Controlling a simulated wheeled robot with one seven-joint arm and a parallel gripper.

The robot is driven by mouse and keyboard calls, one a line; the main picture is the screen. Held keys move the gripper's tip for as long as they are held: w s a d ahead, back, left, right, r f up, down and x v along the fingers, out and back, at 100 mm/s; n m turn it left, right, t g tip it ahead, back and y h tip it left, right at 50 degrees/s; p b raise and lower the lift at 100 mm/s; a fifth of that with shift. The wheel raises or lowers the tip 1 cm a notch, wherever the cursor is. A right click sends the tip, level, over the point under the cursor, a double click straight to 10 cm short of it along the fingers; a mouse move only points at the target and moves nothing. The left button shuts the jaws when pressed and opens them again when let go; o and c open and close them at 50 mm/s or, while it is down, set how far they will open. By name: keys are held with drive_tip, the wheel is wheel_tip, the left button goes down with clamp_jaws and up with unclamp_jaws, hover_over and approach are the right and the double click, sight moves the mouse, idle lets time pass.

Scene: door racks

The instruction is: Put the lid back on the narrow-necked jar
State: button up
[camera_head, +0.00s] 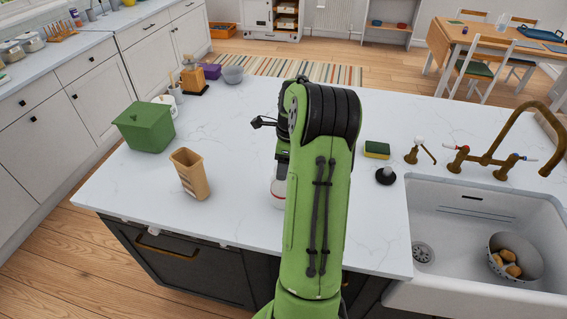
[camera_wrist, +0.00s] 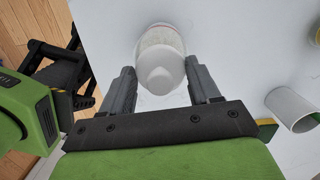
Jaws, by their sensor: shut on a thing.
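The narrow-necked jar (camera_head: 277,193) stands on the white counter in the head view, pale with a red band and mostly hidden behind my arm. In the wrist view a pale rounded body, seemingly the jar (camera_wrist: 158,36), lies just beyond the white lid (camera_wrist: 160,80), which has a rounded knob. My gripper (camera_wrist: 160,70) has one finger on each side of the lid and is shut on it. Whether the lid touches the jar's neck or is held just above it, I cannot tell. The fingers are hidden behind my arm in the head view.
Left on the counter (camera_head: 235,135) are a tan container (camera_head: 190,174), a green box (camera_head: 146,127) and a white mug (camera_head: 165,104). Right are a sponge (camera_head: 377,150), a black knobbed object (camera_head: 386,176) and the sink (camera_head: 450,215). A white cylinder (camera_wrist: 291,110) lies right in the wrist view.

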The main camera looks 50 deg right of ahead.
drive_tip(key=o, duration=1.3)
drive_tip(key=shift+c, duration=0.2)
drive_tip(key=shift+r+p, duration=3.05)
drive_tip(key=shift+r, duration=0.55)
drive_tip(key=shift+f, duration=0.1)
drive_tip(key=shift+c, duration=0.2)
drive_tip(key=shift+c, duration=1.1)
clamp_jaws()
